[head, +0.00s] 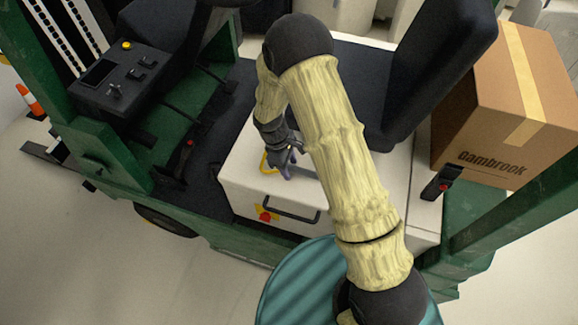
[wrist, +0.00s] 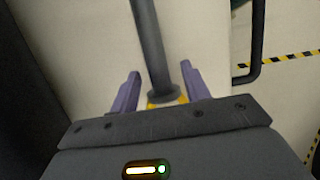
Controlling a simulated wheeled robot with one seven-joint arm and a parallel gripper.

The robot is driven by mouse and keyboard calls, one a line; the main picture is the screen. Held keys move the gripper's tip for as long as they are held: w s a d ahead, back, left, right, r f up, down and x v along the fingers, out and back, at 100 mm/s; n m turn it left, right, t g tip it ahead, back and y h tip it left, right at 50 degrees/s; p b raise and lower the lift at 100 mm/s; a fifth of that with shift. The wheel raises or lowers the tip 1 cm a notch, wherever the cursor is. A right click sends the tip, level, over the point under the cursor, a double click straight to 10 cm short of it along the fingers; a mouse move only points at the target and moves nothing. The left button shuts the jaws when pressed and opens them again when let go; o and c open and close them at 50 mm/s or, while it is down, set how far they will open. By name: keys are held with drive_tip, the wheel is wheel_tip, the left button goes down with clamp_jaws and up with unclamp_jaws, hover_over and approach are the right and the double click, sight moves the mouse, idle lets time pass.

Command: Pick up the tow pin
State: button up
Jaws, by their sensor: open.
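The tow pin (wrist: 150,45) appears in the wrist view as a dark grey rod with a round collar, lying over a white surface. A bit of yellow shows beside its collar, partly hidden by my gripper body. In the head view a yellow loop (head: 265,164), seemingly the pin's handle, shows at the white box's top edge. My gripper (wrist: 160,88) is open, with its purple fingers on either side of the pin near the collar and visible gaps on both sides. In the head view my gripper (head: 286,168) is low over the box, beside the loop.
The white box (head: 245,195) has a black handle (head: 290,209) and a red-and-yellow fitting (head: 265,216) on its front. A black seat back (head: 430,75) and a cardboard box (head: 505,110) stand to the right. A control panel (head: 112,75) is at the left.

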sight(289, 165)
clamp_jaws()
drive_tip(key=shift+r, duration=0.1)
idle(0.4)
wheel_tip(289, 165, up, 10)
drive_tip(key=b, duration=0.2)
drive_tip(key=shift+b, duration=0.35)
